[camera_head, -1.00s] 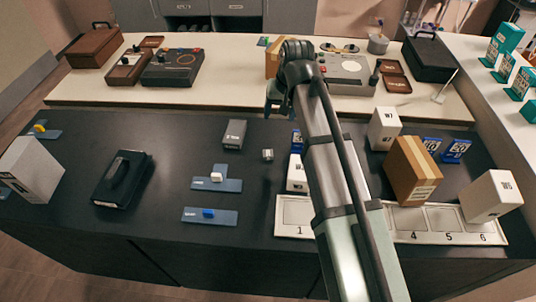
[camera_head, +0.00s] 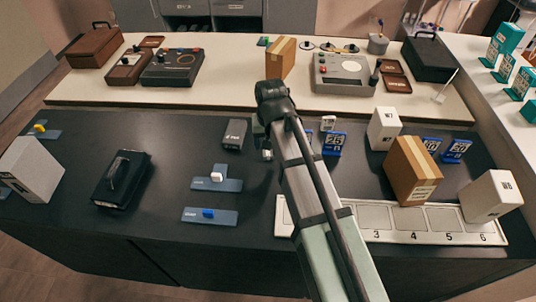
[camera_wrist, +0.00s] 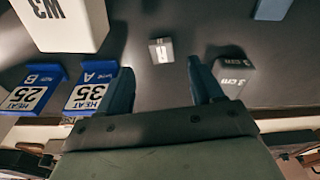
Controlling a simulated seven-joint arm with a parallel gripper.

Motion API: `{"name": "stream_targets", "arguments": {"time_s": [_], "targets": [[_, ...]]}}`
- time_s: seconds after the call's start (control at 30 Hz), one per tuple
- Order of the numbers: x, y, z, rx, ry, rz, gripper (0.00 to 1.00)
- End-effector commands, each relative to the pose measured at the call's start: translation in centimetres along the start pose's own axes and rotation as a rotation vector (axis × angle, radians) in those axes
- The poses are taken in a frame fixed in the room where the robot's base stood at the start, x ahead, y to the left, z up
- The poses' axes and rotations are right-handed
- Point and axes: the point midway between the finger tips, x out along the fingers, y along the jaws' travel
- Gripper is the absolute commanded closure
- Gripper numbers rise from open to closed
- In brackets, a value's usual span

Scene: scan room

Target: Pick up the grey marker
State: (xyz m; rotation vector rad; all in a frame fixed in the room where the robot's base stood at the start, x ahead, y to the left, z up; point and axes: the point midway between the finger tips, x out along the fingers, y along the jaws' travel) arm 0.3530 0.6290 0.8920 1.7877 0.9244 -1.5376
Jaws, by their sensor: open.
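A small grey cube with a white mark on its face, which looks like the grey marker (camera_wrist: 161,50), lies on the dark tabletop. It shows in the wrist view just beyond and between my fingertips, apart from them. In the head view the cube (camera_head: 267,155) is partly hidden beside my arm. A larger grey block labelled 3 cm (camera_wrist: 235,74) stands at the right finger in the wrist view; whether they touch I cannot tell. The block (camera_head: 234,134) also shows left of my gripper (camera_head: 262,138) in the head view. My gripper (camera_wrist: 160,68) is open and empty.
Blue HEAT signs (camera_wrist: 88,92) and a white W3 box (camera_wrist: 62,22) lie left of my gripper in the wrist view. Blue-grey plates (camera_head: 216,184) and a black case (camera_head: 122,178) are to the left in the head view. A numbered white tray (camera_head: 405,236) is at the right front.

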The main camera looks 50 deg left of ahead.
Motion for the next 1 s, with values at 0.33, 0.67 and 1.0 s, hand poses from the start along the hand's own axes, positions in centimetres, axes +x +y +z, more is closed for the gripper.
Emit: {"name": "stream_targets", "arguments": {"time_s": [0.33, 0.67, 1.0], "targets": [[1.4, -0.1, -0.1, 0.000, -0.001, 0.000, 0.34], [5.1, -0.2, -0.3, 0.000, -0.002, 0.000, 0.34], [5.8, -0.2, -0.3, 0.000, 0.000, 0.000, 0.35]]}}
